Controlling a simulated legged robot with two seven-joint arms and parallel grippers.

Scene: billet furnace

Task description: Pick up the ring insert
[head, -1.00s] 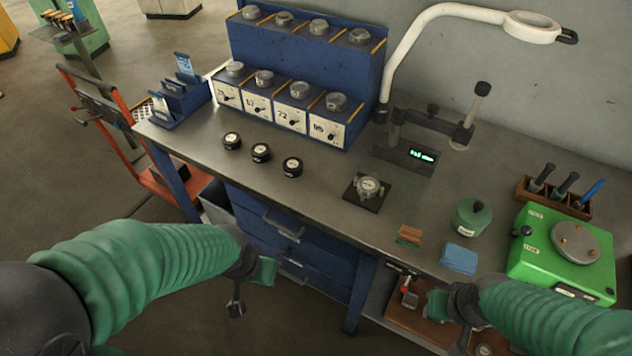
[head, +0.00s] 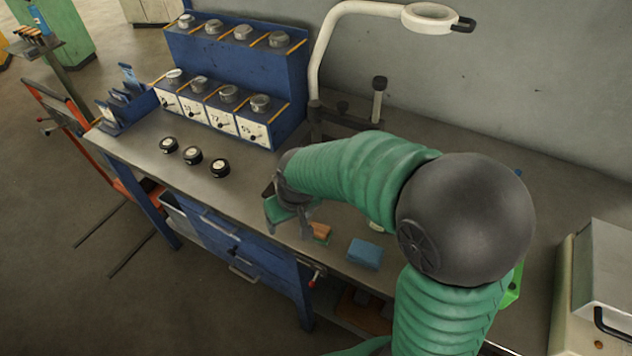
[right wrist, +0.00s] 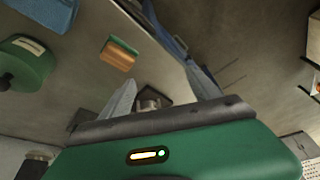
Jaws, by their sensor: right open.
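My right gripper (head: 288,214) is over the front part of the workbench, pointing down, open and empty. In the right wrist view its two grey fingers (right wrist: 160,88) are spread. A round grey metal piece (right wrist: 149,103) on a dark square plate shows between them, partly hidden by the gripper body; it looks like a ring insert. I cannot tell how far the fingers are from it. In the head view my right arm hides this piece. Similar grey metal pieces (head: 228,93) sit on the blue stepped rack (head: 270,60). My left gripper is out of view.
An orange-brown block (head: 321,231) and a blue pad (head: 365,253) lie near the front edge. A green round pot (right wrist: 27,62) shows in the wrist view. The white lamp arm (head: 328,50) rises behind.

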